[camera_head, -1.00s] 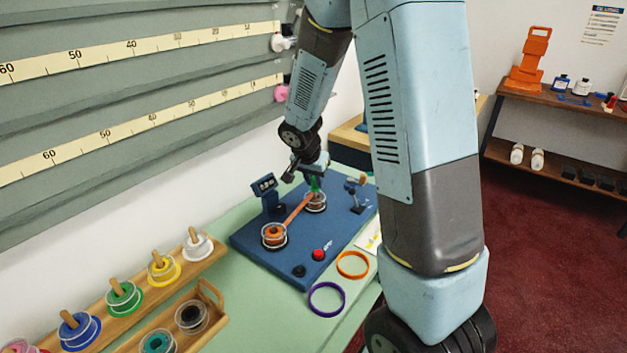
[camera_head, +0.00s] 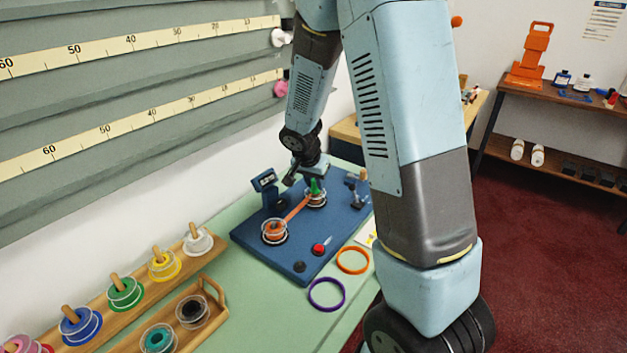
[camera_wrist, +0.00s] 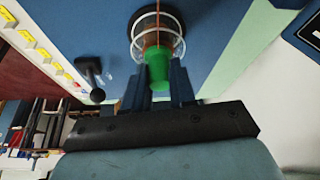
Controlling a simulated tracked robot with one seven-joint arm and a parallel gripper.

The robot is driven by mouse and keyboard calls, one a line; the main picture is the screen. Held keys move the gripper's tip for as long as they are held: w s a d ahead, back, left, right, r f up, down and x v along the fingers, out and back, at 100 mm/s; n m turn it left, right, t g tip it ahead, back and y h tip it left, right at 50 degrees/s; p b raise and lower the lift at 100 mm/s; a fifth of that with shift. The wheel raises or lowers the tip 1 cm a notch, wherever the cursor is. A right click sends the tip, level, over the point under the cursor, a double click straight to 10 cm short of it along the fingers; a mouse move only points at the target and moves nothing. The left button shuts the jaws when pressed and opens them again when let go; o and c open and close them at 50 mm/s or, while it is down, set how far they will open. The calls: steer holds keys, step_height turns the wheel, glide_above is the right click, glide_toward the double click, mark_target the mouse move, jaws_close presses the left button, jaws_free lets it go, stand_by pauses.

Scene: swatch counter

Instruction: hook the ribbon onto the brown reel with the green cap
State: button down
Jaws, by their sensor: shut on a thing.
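The brown reel (camera_head: 316,200), with clear flanges, stands at the far side of the blue board (camera_head: 345,228). Its green cap (camera_wrist: 158,66) shows in the wrist view. My gripper (camera_wrist: 160,80) is over this reel, with its fingers on either side of the cap and shut on it. The orange ribbon (camera_head: 295,214) runs straight from the orange reel (camera_head: 274,231) at the board's left to the brown reel. Whether its far end is hooked there cannot be told.
A dark blue stand (camera_head: 266,188) and a small post fitting (camera_head: 357,190) flank the brown reel. A red button (camera_head: 318,249) is on the board. Purple (camera_head: 327,294) and orange (camera_head: 352,260) rings lie in front. Racked spools and a wooden tray (camera_head: 218,292) stand at left.

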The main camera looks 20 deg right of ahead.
steer(key=shift+f, duration=0.1)
steer(key=c, duration=0.8)
jaws_free()
steer(key=shift+c, duration=0.2)
steer(key=shift+w+r, duration=0.1)
steer(key=shift+r, duration=3.4)
